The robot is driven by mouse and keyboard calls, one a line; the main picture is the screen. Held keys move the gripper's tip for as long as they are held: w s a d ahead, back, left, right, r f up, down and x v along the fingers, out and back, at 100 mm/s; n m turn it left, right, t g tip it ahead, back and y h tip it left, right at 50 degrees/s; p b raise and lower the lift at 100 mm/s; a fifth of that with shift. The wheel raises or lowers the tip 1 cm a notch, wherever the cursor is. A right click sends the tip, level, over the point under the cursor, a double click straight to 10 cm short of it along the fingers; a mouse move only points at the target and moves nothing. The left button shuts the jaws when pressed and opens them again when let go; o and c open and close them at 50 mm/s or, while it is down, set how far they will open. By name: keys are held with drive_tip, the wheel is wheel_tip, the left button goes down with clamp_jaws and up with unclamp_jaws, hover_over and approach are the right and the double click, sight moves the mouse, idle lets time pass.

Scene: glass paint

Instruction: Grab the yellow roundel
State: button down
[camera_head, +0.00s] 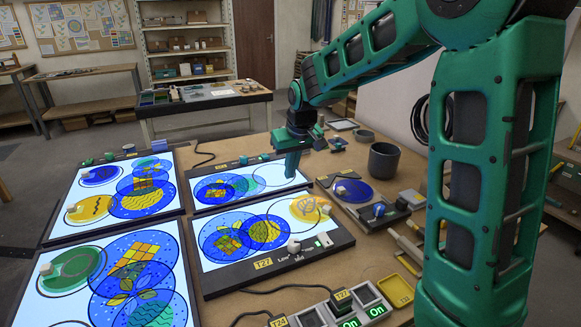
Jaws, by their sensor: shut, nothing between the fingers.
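Two yellow roundels show. One yellow-orange roundel (306,204) lies at the right end of the lit panel labelled T27 (340,240), with a small pale knob or block on it. Another yellow roundel (88,209), with a dark wavy line, lies on the upper left lit panel. My green gripper (291,172) points down over the right end of the back middle panel (300,183), behind the T27 roundel in the picture. It is shut and holds nothing. Whether its tips touch that panel I cannot tell.
Blue patterned roundels overlap on the lit panels. A blue disc (352,190), a dark cup (383,160) and a small yellow tray (398,291) are on the right of the table. A switch box (343,308) and cables lie in front. My arm hides part of the right side.

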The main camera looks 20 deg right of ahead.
sight(312, 205)
drive_tip(key=x, duration=0.5)
drive_tip(key=shift+f, duration=0.25)
drive_tip(key=shift+s+d, duration=0.1)
drive_tip(key=shift+s, duration=1.8)
